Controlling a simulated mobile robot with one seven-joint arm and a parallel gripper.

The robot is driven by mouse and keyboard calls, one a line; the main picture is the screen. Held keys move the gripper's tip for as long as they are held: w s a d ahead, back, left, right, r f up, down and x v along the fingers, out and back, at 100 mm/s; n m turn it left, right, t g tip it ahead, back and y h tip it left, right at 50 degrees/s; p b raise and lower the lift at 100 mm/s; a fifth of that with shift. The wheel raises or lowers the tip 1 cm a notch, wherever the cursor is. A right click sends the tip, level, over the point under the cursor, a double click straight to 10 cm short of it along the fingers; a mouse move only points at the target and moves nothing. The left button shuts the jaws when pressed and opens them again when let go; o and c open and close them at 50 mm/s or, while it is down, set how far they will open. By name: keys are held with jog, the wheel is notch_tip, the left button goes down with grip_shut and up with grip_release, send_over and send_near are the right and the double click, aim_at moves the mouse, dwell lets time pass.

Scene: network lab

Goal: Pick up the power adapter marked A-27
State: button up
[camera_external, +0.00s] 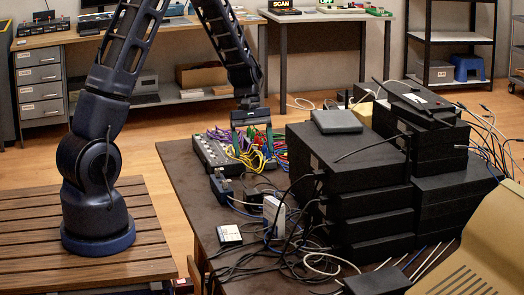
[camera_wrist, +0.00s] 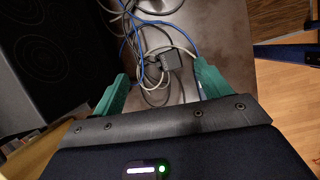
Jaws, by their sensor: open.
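My gripper (camera_external: 252,143) hangs over the far side of the dark table, above the bundle of coloured cables in the external view. In the wrist view my gripper (camera_wrist: 161,72) has its two green fingers spread wide with nothing held. A small dark grey adapter-like block (camera_wrist: 170,60) lies on the table between and beyond the fingertips, with cords around it. I cannot read A-27 on anything.
Stacked black boxes (camera_external: 350,165) fill the table's right side, with a grey box (camera_external: 337,121) on top. A grey device with coloured cables (camera_external: 212,155) stands at the far left edge. Loose black cords tangle in front. Bare tabletop (camera_external: 185,165) shows along the left edge.

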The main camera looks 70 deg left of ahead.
aim_at(254, 190)
jog(key=shift+n, duration=0.7)
jog(key=f, duration=0.9)
jog(key=shift+a+f, duration=0.25)
jog(key=shift+a, duration=0.05)
jog(key=shift+x, duration=2.6)
jog(key=shift+s+a, duration=0.1)
jog(key=shift+a, duration=0.05)
jog(key=c, duration=1.2)
jog(key=shift+o, duration=0.2)
jog(key=shift+r, duration=0.1)
